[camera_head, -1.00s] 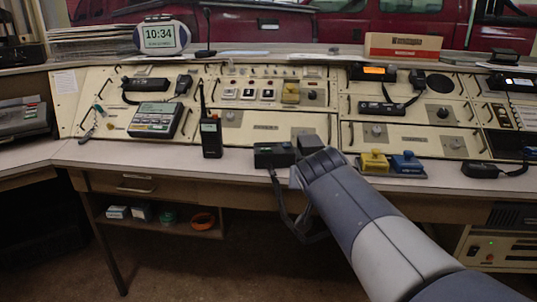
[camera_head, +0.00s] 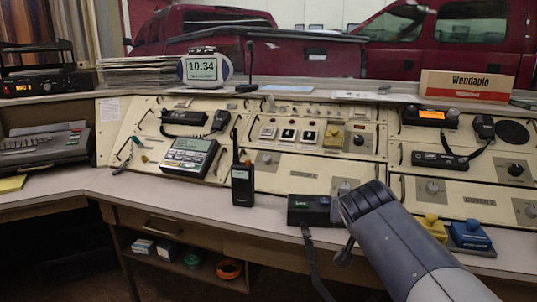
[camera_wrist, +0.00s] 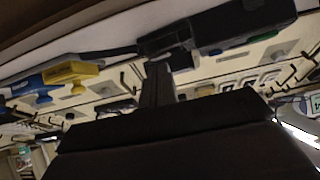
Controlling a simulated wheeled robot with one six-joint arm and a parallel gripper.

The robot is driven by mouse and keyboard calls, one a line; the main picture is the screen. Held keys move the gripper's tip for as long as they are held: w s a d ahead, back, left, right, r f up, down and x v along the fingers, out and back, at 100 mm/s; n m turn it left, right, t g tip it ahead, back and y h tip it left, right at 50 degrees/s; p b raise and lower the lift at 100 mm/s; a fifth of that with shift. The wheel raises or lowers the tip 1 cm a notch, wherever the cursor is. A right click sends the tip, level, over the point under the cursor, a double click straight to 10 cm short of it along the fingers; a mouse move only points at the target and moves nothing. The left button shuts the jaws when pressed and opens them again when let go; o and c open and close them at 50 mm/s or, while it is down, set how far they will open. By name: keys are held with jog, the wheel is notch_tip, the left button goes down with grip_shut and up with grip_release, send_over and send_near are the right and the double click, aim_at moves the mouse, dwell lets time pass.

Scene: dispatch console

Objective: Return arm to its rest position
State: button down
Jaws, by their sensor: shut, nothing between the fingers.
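My arm (camera_head: 395,240) reaches from the bottom right of the head view to the console's front ledge. My gripper (camera_wrist: 157,85) shows in the wrist view as a dark narrow shape; its fingers are together with nothing between them. In the head view the arm's end mostly hides it. A strap (camera_head: 314,265) hangs from the box over the ledge edge.
A handheld radio (camera_head: 242,185) stands left of the black box. Yellow (camera_head: 433,228) and blue (camera_head: 469,234) blocks sit right of my arm. The sloped console panel (camera_head: 290,178) rises behind with several devices. The ledge (camera_head: 130,190) is clear at left.

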jog(key=shift+w+d+f+b, duration=0.1)
jog(key=shift+w+f+b, duration=0.1)
jog(key=shift+f+b, duration=0.55)
jog(key=shift+s+f, duration=0.2)
jog(key=shift+s, duration=0.05)
jog(key=shift+w+f+b, duration=0.1)
jog(key=shift+f+b, duration=0.7)
jog(key=shift+b, duration=0.05)
jog(key=shift+r, duration=0.1)
